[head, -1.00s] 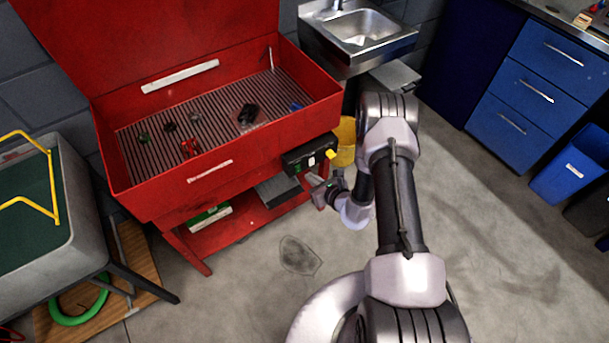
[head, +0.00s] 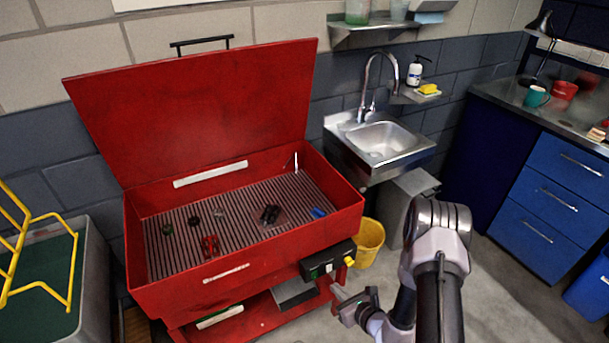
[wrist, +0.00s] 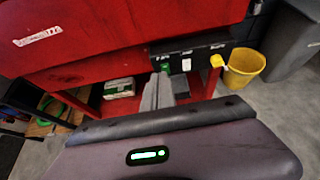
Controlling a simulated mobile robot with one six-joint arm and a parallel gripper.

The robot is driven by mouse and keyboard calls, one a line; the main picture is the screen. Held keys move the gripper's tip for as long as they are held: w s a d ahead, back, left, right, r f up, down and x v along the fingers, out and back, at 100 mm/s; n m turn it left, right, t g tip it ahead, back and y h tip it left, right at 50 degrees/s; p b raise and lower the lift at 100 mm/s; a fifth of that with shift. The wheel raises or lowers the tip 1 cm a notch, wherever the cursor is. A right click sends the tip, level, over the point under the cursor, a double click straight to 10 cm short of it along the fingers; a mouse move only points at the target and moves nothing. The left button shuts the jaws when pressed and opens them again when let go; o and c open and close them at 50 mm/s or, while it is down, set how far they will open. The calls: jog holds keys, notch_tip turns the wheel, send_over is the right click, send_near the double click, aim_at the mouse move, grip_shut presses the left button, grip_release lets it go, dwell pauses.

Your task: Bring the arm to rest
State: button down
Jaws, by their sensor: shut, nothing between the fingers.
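My arm reaches up from the bottom right of the head view, folded at the elbow. My gripper (head: 338,296) hangs in front of the red parts washer (head: 260,262), just below the black control box (head: 328,262) on its front. In the wrist view my gripper (wrist: 158,90) shows two grey fingers together, with nothing between them. The fingers point toward the washer's lower shelf and the control box (wrist: 190,57). I cannot tell the exact gap to the washer, but no contact shows.
The washer's lid is up, with several small parts on its grate. Blue drawers (head: 550,190) are at right; a grey tub with a yellow rack (head: 72,270) is at left.

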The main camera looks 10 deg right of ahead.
jog(key=a+r+n+g+y, duration=0.1)
jog(key=a+r+n+y, duration=0.2)
jog(key=r, duration=0.4)
jog(key=w+a+r+n+g+y, duration=0.1)
jog(key=a+r+n+y, duration=0.15)
jog(key=a+r, duration=0.35)
jog(key=a+r+n+g+y, duration=0.1)
jog(key=a+r+n+y, duration=0.2)
jog(key=r, duration=0.5)
jog(key=s+a+r+n+g+h, duration=0.1)
jog(key=s+a+r+n+g, duration=0.45)
jog(key=s+r+n, duration=0.45)
jog(key=s+d+r+n+t+h, duration=0.1)
jog(key=s+d+r+n+h, duration=0.3)
jog(key=s, duration=0.3)
jog(key=s+d+r+n+t+h, duration=0.1)
jog(key=s+d+r+n+h, duration=0.4)
jog(key=s+r, duration=0.1)
jog(key=shift+s+t+h, duration=0.35)
jog(key=shift+s, duration=0.3)
jog(key=shift+d, duration=0.1)
